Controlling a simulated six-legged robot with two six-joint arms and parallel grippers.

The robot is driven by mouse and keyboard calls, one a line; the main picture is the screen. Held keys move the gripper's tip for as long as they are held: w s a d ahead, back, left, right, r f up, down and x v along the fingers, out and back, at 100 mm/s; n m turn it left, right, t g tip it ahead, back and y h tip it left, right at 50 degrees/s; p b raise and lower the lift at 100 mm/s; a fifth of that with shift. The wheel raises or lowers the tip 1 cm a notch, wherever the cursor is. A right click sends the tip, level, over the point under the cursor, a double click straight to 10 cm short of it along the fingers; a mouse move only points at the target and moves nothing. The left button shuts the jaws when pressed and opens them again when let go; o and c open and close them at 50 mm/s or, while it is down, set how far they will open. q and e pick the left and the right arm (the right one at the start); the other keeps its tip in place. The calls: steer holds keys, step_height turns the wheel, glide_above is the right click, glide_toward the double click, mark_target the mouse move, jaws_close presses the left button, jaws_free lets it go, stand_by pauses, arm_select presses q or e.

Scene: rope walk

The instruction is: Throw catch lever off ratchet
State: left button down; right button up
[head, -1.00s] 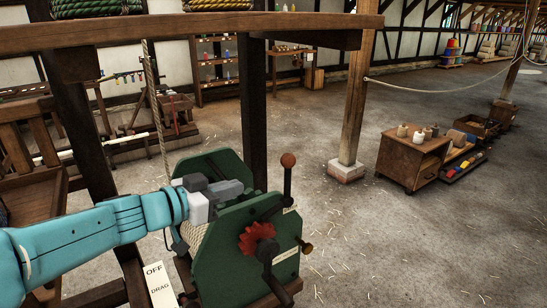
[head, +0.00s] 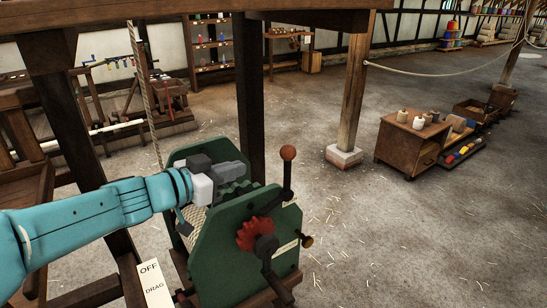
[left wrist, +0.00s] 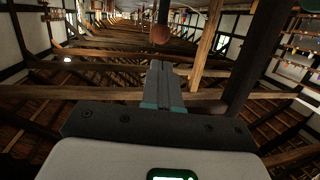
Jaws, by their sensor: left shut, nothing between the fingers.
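The catch lever (head: 288,178) is a dark upright bar with a reddish-brown ball knob, on the right side of a green winch (head: 225,235) in the head view. A red toothed ratchet wheel (head: 254,234) sits below it on the winch's side plate. Where the lever meets the ratchet is too small to tell. My left gripper (head: 240,171) is shut and empty above the winch, left of the lever and apart from it. In the left wrist view the shut fingers (left wrist: 163,68) point toward the knob (left wrist: 160,34). My right gripper is not in view.
A black crank (head: 268,262) and a brass knob (head: 306,241) stick out from the winch near the lever. An OFF/DRAG plate (head: 153,284) is at lower left. A rope (head: 150,100) hangs behind my left arm. A wooden post (head: 352,105) stands farther back.

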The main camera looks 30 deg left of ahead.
arm_select(q)
steer(key=b, duration=0.1)
glide_toward(282, 155)
steer(key=x, duration=0.5)
steer(key=shift+w+d, duration=0.1)
steer(key=shift+w, duration=0.05)
steer(key=shift+x, duration=0.9)
